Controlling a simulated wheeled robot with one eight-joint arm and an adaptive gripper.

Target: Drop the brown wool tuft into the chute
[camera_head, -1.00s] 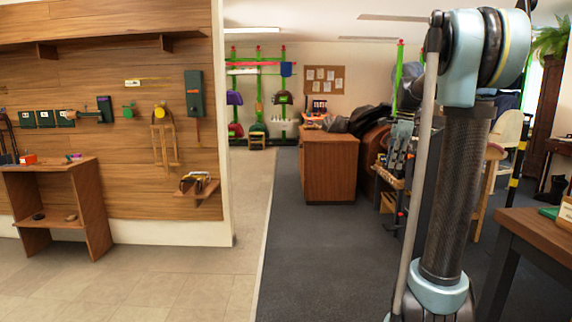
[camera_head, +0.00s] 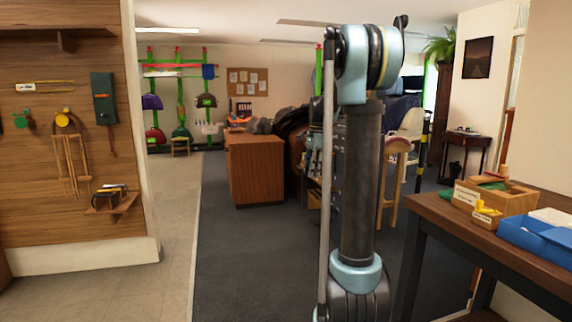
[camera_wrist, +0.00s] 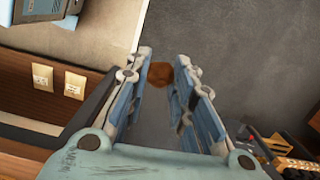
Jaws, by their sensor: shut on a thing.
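The brown wool tuft (camera_wrist: 160,74) is a small rusty-brown clump in the wrist view, held between the fingertips of my gripper (camera_wrist: 164,58). The two blue-grey fingers are closed on its sides and it hangs clear over grey floor. My gripper is not seen in the head view, where only an upright part of my arm shows. I cannot pick out the chute for certain in either view.
A wooden table (camera_head: 440,222) at right bears a labelled wooden box (camera_head: 522,202) and blue bins (camera_head: 527,233). A wooden cabinet (camera_head: 256,172) stands further back. A plank wall (camera_head: 60,195) with hung tools is at left. Grey floor (camera_head: 235,265) between is clear.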

